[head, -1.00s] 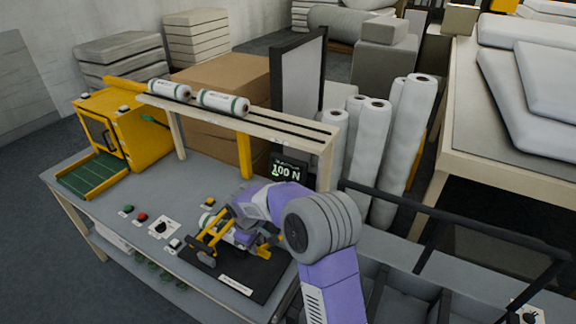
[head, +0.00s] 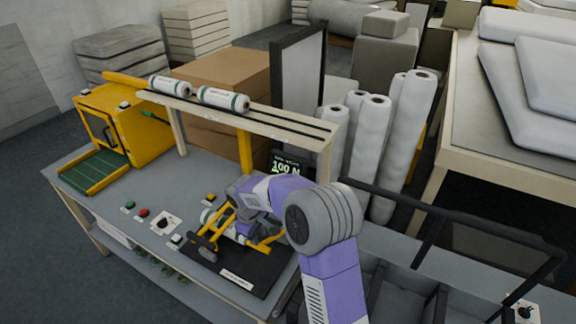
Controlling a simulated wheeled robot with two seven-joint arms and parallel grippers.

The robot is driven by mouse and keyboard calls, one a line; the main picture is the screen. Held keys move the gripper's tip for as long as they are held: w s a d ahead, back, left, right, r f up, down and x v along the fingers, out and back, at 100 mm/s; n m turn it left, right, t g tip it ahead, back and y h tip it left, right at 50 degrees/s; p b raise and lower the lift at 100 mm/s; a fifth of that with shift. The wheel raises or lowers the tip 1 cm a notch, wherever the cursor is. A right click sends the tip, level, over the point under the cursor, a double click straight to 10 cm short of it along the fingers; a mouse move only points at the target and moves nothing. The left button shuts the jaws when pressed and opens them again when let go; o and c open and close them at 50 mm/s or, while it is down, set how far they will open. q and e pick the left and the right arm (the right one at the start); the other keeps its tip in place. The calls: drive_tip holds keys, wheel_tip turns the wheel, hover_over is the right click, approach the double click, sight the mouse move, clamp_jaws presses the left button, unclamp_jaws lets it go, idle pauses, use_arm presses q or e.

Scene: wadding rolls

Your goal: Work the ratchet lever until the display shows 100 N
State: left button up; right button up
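The display (head: 287,168) stands under the right end of the wooden shelf and reads 100 N. The yellow ratchet lever (head: 214,227) is on the dark base plate (head: 262,277), with a dark crossbar (head: 203,248) at its near left end. A white roll with green bands (head: 208,216) shows partly behind the lever frame. My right gripper (head: 243,230) is at the yellow frame, over the plate. My own wrist hides part of it, so I cannot tell whether its fingers are open or shut. My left gripper is not in view.
Two wrapped rolls (head: 222,98) lie on the wooden shelf. A green button (head: 130,204), a red button (head: 143,212) and a dial (head: 163,225) sit left of the plate. A yellow machine (head: 140,130) stands at the back left. Dark rails (head: 450,222) lie to the right.

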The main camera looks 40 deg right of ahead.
wheel_tip(320, 180, up, 5)
drive_tip(key=p, duration=0.3)
drive_tip(key=shift+r+p, duration=0.2)
drive_tip(key=shift+p, duration=0.15)
drive_tip(key=s+a+f+y+b, duration=0.1)
drive_tip(key=s+a+f, duration=0.1)
drive_tip(key=f, duration=0.5)
drive_tip(key=s+a+f+m+y+b, duration=0.1)
drive_tip(key=s+a+f+b, duration=0.1)
drive_tip(key=a+f, duration=0.3)
drive_tip(key=s+a+f+y+b, duration=0.1)
drive_tip(key=s+a+f+b, duration=0.1)
drive_tip(key=f, duration=0.7)
drive_tip(key=shift+s+a+f+m+y, duration=0.15)
drive_tip(key=shift+s+a+m, duration=0.1)
drive_tip(key=shift+a, duration=0.2)
drive_tip(key=shift+s+a+f+m+y, duration=0.15)
drive_tip(key=shift+s+a, duration=0.1)
drive_tip(key=shift+a, duration=0.15)
drive_tip(key=s+a+f+m+y+b, duration=0.1)
drive_tip(key=s+a+f+m+b, duration=0.1)
drive_tip(key=s+a+f, duration=0.2)
drive_tip(key=s+a+f+m+y+b, duration=0.1)
drive_tip(key=s+a+f+m+b, duration=0.1)
drive_tip(key=s+a+f, duration=0.3)
drive_tip(key=s+f+m, duration=0.1)
drive_tip(key=s+f, duration=0.3)
drive_tip(key=s, duration=0.2)
drive_tip(key=shift+s+b, duration=0.2)
drive_tip(key=shift+b, duration=0.15)
